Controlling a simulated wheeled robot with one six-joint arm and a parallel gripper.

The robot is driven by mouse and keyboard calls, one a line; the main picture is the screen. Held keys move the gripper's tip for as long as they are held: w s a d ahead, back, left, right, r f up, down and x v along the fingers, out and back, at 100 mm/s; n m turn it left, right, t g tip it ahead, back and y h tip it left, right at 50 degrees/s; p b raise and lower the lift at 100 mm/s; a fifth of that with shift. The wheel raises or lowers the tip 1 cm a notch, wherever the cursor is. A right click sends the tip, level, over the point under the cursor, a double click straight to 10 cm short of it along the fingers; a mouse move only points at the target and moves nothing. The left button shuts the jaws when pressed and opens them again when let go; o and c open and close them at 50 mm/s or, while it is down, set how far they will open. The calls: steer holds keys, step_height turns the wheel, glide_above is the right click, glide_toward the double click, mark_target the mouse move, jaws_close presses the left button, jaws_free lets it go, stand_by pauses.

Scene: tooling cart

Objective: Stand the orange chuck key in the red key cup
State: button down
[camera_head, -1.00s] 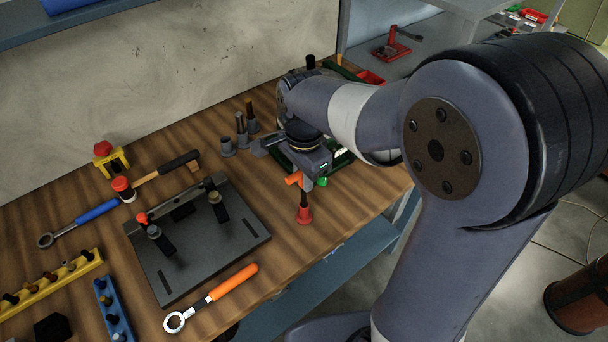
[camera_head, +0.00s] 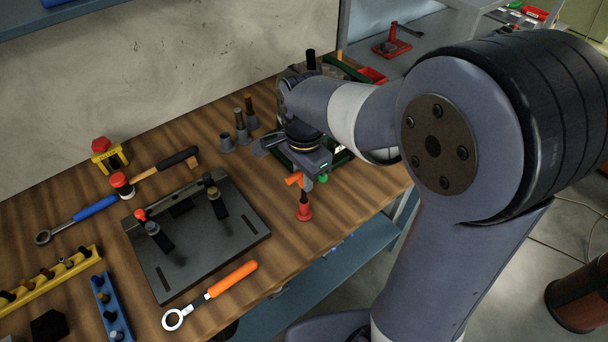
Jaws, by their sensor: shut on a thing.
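The orange chuck key (camera_head: 293,179) shows its orange crossbar beside my gripper's fingers, with a dark shank pointing down. My gripper (camera_head: 307,183) is shut on the key near its top, and the fingers partly hide it. The red key cup (camera_head: 304,212) stands upright on the wooden bench near its front edge, directly below the gripper. The shank is upright and its lower end meets the cup's mouth, seemingly inside it. How deep it sits cannot be told.
A dark fixture plate (camera_head: 240,234) with clamps lies left of the cup. An orange-handled wrench (camera_head: 232,279) lies in front of it. Grey tool holders (camera_head: 243,135) stand behind, left of my gripper. A green-edged tray (camera_head: 343,156) is partly hidden behind my arm.

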steer(key=shift+f+b, duration=0.8)
steer(key=shift+f, duration=0.5)
stand_by(1.1)
steer(key=c, duration=0.9)
jaws_free()
steer(key=shift+r+p, duration=2.65)
steer(key=shift+r, duration=0.4)
steer(key=shift+f, duration=0.2)
step_height(320, 180, down, 6)
steer(key=b, duration=0.5)
steer(key=shift+r, duration=0.15)
